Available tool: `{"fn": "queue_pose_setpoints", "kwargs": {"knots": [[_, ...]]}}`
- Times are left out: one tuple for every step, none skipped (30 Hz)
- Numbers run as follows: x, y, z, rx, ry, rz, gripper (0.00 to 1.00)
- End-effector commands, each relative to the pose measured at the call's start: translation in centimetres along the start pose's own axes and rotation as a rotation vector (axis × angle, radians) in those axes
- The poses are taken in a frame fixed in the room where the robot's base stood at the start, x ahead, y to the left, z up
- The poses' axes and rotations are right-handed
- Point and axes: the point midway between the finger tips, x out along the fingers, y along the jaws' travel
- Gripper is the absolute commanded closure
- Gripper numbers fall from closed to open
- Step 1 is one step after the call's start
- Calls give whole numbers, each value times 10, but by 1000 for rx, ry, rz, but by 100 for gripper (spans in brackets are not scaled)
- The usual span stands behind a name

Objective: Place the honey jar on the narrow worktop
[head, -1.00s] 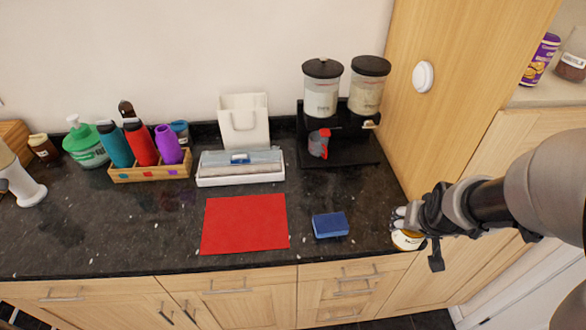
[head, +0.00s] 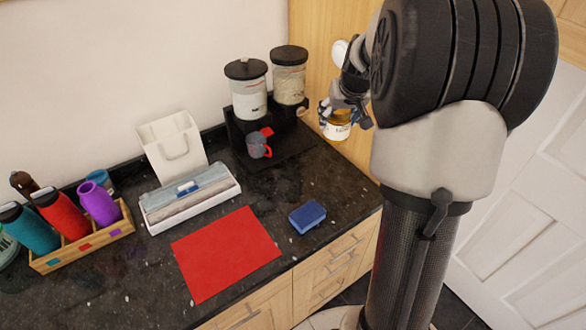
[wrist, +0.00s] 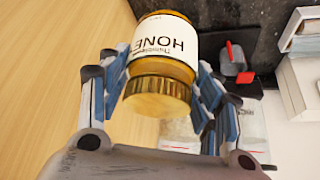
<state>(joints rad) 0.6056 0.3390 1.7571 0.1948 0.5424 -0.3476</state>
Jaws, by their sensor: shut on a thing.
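The honey jar (head: 338,127), amber with a white label and gold lid, is in my gripper (head: 343,116), roughly upright. It hangs in front of the tall wooden cabinet side, above the right end of the dark counter. In the wrist view the jar (wrist: 163,40) sits between the fingers of my gripper (wrist: 158,75), its lid towards the camera. The fingers are shut on its sides. I see no separate narrow worktop in the current views; the arm covers much of the right side.
The dark granite counter (head: 130,275) holds a red mat (head: 225,254), a blue sponge (head: 307,217), a wrap box (head: 190,197), a bottle crate (head: 85,243) and a dispenser stand (head: 285,150) with a grey-red mug (head: 259,144). The wooden cabinet side (head: 312,65) stands close behind the jar.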

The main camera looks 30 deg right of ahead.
Motion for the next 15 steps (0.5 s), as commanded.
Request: {"fn": "queue_pose_setpoints", "kwargs": {"knots": [[-1, 6, -2, 6, 2, 2, 83], [0, 8, -2, 8, 2, 3, 83], [4, 10, 0, 10, 1, 3, 83], [7, 11, 2, 11, 0, 3, 83], [12, 11, 5, 12, 0, 3, 83], [20, 11, 9, 11, 0, 4, 83], [26, 11, 14, 11, -2, 4, 83], [34, 11, 18, 10, -2, 3, 83], [43, 11, 23, 12, -3, 3, 83], [50, 11, 27, 12, -1, 3, 83], [57, 11, 31, 10, -2, 3, 83], [66, 10, 36, 11, -2, 3, 83], [73, 10, 40, 12, -2, 3, 83], [79, 10, 44, 11, 0, 4, 83], [88, 10, 48, 10, -1, 3, 83]]}}
